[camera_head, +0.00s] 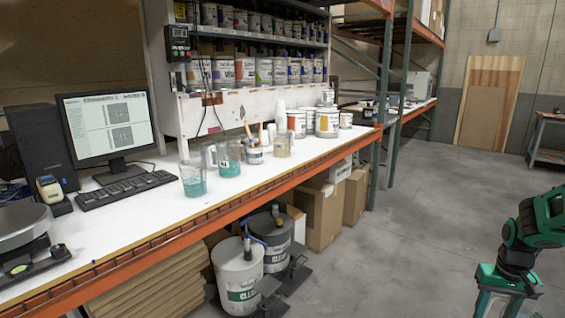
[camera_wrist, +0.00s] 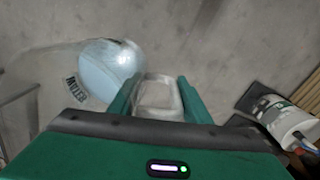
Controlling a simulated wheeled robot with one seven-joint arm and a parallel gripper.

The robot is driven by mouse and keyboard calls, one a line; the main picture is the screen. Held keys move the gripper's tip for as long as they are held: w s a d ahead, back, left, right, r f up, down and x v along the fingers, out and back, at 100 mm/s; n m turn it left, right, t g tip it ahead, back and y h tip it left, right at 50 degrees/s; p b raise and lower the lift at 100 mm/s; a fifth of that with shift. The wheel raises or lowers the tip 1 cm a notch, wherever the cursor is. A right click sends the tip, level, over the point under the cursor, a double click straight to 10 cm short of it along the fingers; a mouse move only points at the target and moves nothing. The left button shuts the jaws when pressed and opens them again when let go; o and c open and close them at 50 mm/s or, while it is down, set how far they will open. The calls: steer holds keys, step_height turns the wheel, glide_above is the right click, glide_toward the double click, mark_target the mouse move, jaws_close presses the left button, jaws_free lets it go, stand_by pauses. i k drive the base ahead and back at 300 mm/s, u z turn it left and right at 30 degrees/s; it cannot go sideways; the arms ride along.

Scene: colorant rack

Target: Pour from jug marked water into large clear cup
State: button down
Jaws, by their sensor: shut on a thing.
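My gripper (camera_wrist: 157,88) is shut on the handle of a clear jug (camera_wrist: 60,70). The jug is at the left of the wrist view, with dark lettering that looks like WATER and a pale blue surface inside. In the head view my gripper (camera_head: 508,277) is low at the right edge, over the floor and away from the bench. A pale part of the jug shows below it, mostly cut off. On the bench stand a clear cup with teal liquid (camera_head: 193,182) and a clear handled vessel with teal liquid (camera_head: 229,160). I cannot tell which is the large clear cup.
The white bench (camera_head: 150,205) also holds a monitor (camera_head: 108,125), a keyboard (camera_head: 125,188), a scale (camera_head: 22,225) and several paint cans (camera_head: 327,122). The floor between bench and arm is clear.

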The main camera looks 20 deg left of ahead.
mark_target(193, 172)
steer(key=u, duration=1.25)
steer(key=i, duration=1)
